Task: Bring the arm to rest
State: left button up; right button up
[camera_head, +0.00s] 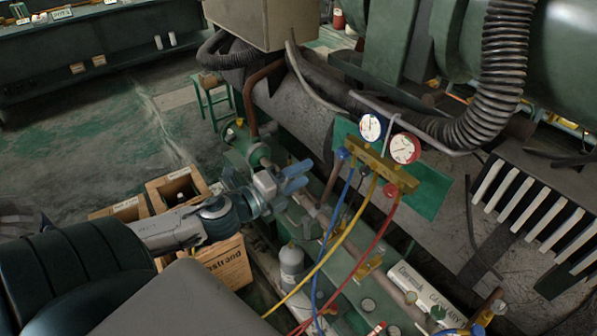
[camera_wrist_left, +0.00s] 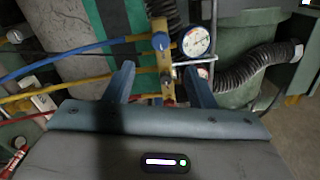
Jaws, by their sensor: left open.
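My left gripper (camera_head: 297,177) is open and empty in the head view, reaching in from the left with its blue fingers short of the gauge manifold. The brass manifold (camera_head: 380,165) hangs in front of the machine, with two round gauges, one white-and-blue (camera_head: 370,127) and one red-marked (camera_head: 404,148). Blue, yellow and red hoses run down from it. In the left wrist view the two fingers (camera_wrist_left: 163,84) stand apart, with the manifold (camera_wrist_left: 160,45) and a gauge (camera_wrist_left: 196,41) showing beyond and between them. My right gripper is in neither view.
Wooden crates (camera_head: 228,262) stand below my left arm. A grey cylinder (camera_head: 291,264) stands by the green bench. A black corrugated duct (camera_head: 499,75) hangs at the upper right. A green stool (camera_head: 211,95) stands behind; the floor at the left (camera_head: 110,130) is open.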

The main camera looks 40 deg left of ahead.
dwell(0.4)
